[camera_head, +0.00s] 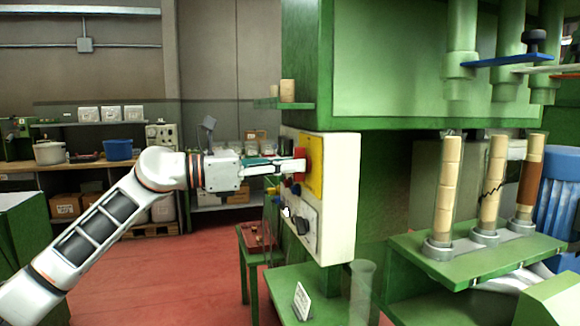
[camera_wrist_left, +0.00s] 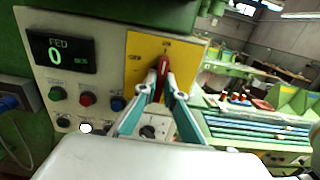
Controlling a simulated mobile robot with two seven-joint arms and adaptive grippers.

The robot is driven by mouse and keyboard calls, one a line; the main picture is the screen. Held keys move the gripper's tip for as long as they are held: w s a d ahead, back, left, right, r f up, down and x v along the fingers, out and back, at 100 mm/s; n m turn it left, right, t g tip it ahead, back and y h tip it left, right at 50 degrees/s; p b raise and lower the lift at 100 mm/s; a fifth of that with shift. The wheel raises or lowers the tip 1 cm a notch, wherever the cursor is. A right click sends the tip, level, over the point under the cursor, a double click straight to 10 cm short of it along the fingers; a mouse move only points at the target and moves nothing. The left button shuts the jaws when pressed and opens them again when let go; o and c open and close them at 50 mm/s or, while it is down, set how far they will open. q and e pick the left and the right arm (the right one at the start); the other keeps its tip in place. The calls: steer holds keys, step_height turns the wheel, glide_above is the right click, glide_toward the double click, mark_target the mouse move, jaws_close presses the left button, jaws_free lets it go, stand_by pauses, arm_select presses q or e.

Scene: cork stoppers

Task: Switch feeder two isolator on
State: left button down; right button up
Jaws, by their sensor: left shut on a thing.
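A cream control panel (camera_head: 343,200) is fixed to the green machine. It carries a yellow plate (camera_head: 316,178) with a red isolator handle (camera_head: 302,153). My left gripper (camera_head: 299,166) reaches in from the left and is shut on the red handle. In the left wrist view the handle (camera_wrist_left: 163,72) sits between the two fingertips, pointing roughly upward, over the yellow plate (camera_wrist_left: 143,50). A display (camera_wrist_left: 62,52) left of the plate reads "FED" and 0. My right gripper does not show.
Green (camera_wrist_left: 57,93), red (camera_wrist_left: 87,99) and blue (camera_wrist_left: 118,104) buttons sit below the display. A black knob (camera_wrist_left: 148,131) is below the plate. In the head view, tubes of corks (camera_head: 448,190) stand on a green shelf at right. A clear cylinder (camera_head: 362,290) stands below the panel.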

arm_select(q)
steer(key=shift+f, duration=0.15)
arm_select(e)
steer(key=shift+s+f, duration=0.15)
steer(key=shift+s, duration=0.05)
arm_select(q)
steer(key=c, duration=2.1)
jaws_free()
steer(key=shift+c, duration=0.2)
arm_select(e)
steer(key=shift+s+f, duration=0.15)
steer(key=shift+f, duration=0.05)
arm_select(q)
steer(key=shift+a, duration=0.1)
steer(key=v, duration=1.1)
steer(key=shift+a, duration=0.35)
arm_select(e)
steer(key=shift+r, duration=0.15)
arm_select(q)
steer(key=shift+s, duration=0.15)
